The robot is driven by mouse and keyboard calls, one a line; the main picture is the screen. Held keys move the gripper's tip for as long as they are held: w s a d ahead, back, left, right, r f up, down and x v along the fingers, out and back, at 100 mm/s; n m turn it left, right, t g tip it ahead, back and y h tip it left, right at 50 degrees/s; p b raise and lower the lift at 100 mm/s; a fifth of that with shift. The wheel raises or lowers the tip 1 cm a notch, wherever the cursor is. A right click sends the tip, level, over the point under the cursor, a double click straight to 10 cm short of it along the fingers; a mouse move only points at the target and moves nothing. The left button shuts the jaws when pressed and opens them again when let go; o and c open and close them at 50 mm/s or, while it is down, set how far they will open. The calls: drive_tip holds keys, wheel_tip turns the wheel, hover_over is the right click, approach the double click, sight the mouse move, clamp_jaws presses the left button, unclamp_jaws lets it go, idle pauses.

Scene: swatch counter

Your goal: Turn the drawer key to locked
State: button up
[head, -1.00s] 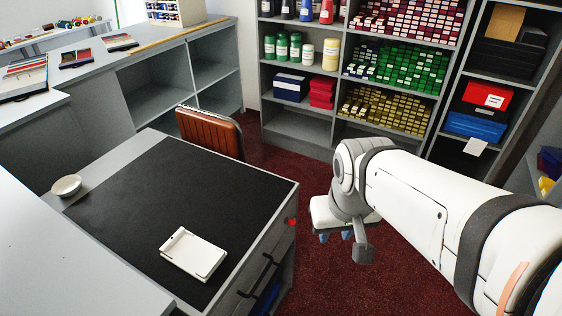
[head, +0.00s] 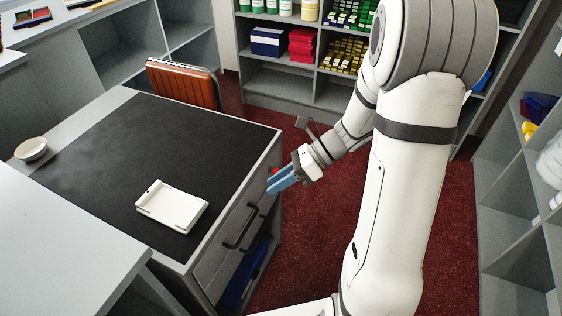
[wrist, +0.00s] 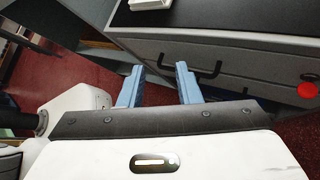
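The drawer key is a small red knob (head: 274,171) on the desk's drawer front, near its far end. In the head view my gripper partly covers it. In the wrist view the red key (wrist: 307,90) shows whole at the right edge. Its turn position cannot be read. The grey drawer front (wrist: 250,72) has a dark bar handle. My gripper (head: 276,184) has blue fingers and is at the desk's side, by the key. In the wrist view the fingers (wrist: 158,84) are apart with nothing between them, left of the key and not on it.
Shelves (head: 515,205) stand at the right.

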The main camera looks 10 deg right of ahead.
drive_tip(key=w+d+f+m+t+y+b, duration=0.2)
drive_tip(key=w+d+f+m+t, duration=0.35)
drive_tip(key=f+m, duration=0.35)
drive_tip(key=w+d+f+m+t+y+b, duration=0.1)
drive_tip(key=w+d+f+m+t+b, duration=0.2)
drive_tip(key=w+d+f+m+t, duration=0.65)
drive_tip(key=w+a+r+m+g, duration=0.1)
drive_tip(key=a+m+g, duration=0.1)
drive_tip(key=a, duration=0.8)
drive_tip(key=shift+w+a+r+g, duration=0.2)
drive_tip(key=shift+r+g, duration=0.15)
drive_tip(key=shift+g, duration=0.35)
drive_tip(key=shift+c, duration=0.2)
clamp_jaws()
